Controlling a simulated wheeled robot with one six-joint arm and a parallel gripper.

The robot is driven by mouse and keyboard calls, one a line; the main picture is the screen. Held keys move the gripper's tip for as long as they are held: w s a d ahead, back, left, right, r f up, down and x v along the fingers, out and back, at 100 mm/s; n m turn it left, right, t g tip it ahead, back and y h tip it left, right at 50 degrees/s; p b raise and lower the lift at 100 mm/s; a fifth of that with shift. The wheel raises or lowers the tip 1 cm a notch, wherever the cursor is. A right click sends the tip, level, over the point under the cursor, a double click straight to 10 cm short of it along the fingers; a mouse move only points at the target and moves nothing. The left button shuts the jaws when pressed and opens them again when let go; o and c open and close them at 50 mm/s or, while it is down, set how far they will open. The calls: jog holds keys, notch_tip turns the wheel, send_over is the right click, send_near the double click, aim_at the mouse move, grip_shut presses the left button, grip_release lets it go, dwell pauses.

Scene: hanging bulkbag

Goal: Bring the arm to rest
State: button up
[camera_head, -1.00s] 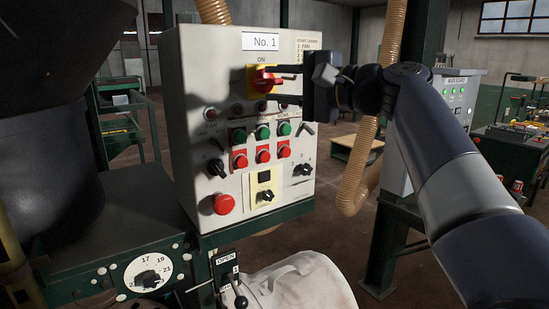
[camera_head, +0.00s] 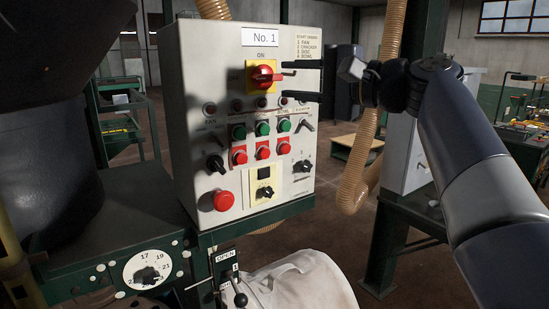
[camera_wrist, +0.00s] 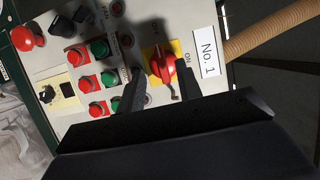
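My gripper (camera_head: 287,80) is in front of the upper right part of the No. 1 control panel (camera_head: 190,130). Its two dark fingers are apart, with nothing between them. The red rotary switch (camera_head: 262,75) on its yellow plate is left of the fingertips in the head view, with a gap between. In the wrist view the switch (camera_wrist: 163,66) shows beyond the two finger tips (camera_wrist: 157,75). My arm comes in from the right, bent at the wrist.
The panel carries green and red buttons, black knobs and a red mushroom button (camera_head: 224,201). A dial (camera_head: 148,270) and a lever (camera_head: 240,298) are below, beside a white bag (camera_head: 300,283). A tan hose (camera_head: 356,175) and green post (camera_head: 385,250) stand right of the panel.

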aim_at(267, 75)
jog(key=p+x, duration=0.1)
jog(key=x, duration=0.4)
jog(key=shift+r, duration=0.1)
jog(key=shift+w+a+m, duration=0.1)
jog(key=shift+w+m, duration=0.05)
jog(key=shift+m, duration=0.25)
jog(key=m+t+y, duration=0.1)
jog(key=m, duration=0.1)
jog(key=shift+m+b, duration=0.3)
jog(key=shift+m, duration=0.1)
jog(key=shift+r+m+t, duration=0.1)
jog(key=shift+m+t, duration=0.6)
jog(key=shift+m, duration=0.8)
